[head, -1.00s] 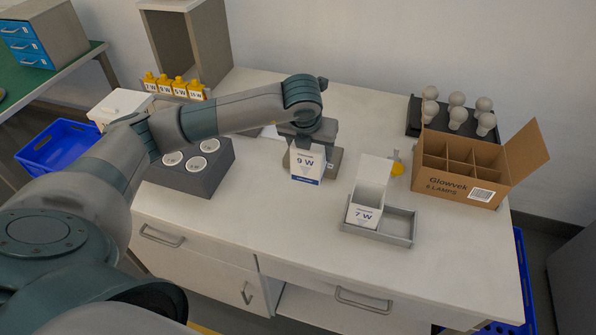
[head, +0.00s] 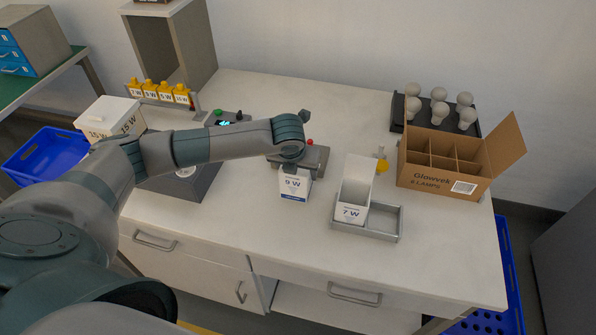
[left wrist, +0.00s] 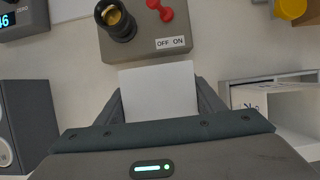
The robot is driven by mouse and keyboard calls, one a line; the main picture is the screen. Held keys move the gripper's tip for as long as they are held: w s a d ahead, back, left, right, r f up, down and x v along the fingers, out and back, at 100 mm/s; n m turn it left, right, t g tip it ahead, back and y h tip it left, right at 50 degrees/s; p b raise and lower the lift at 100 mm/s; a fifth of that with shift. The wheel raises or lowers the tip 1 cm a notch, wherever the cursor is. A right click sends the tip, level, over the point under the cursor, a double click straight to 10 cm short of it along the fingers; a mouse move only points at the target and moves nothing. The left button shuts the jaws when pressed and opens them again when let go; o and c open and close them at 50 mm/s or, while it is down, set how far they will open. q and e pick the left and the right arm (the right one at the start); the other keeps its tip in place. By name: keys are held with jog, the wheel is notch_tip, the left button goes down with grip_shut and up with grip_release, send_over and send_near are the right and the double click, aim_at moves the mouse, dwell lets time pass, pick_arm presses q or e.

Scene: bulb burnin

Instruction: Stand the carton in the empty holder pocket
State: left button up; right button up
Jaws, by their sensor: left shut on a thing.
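A white carton (head: 294,185) marked "9 W" with a blue lower band is in my left gripper (head: 288,163). It looks upright, near the table's front; I cannot tell if it touches the table. In the left wrist view the carton (left wrist: 158,92) sits between the two fingers (left wrist: 160,108), which are shut on it. The grey holder (head: 384,222) stands to the right, with an open white "7 W" carton (head: 352,205) upright in its left pocket. The right pocket is empty. The holder's edge (left wrist: 268,80) also shows in the left wrist view. My right gripper is not in view.
A grey lamp tester (head: 314,158) with a socket and red switch is behind the carton. A brown lamp box (head: 432,182) and a black rack of bulbs (head: 398,118) stand at the back right. Table is clear before the holder.

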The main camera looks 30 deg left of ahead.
pick_arm(q)
jog(key=shift+f, duration=0.6)
jog(key=shift+f, duration=0.15)
jog(key=o, duration=1)
jog(key=shift+o, duration=0.2)
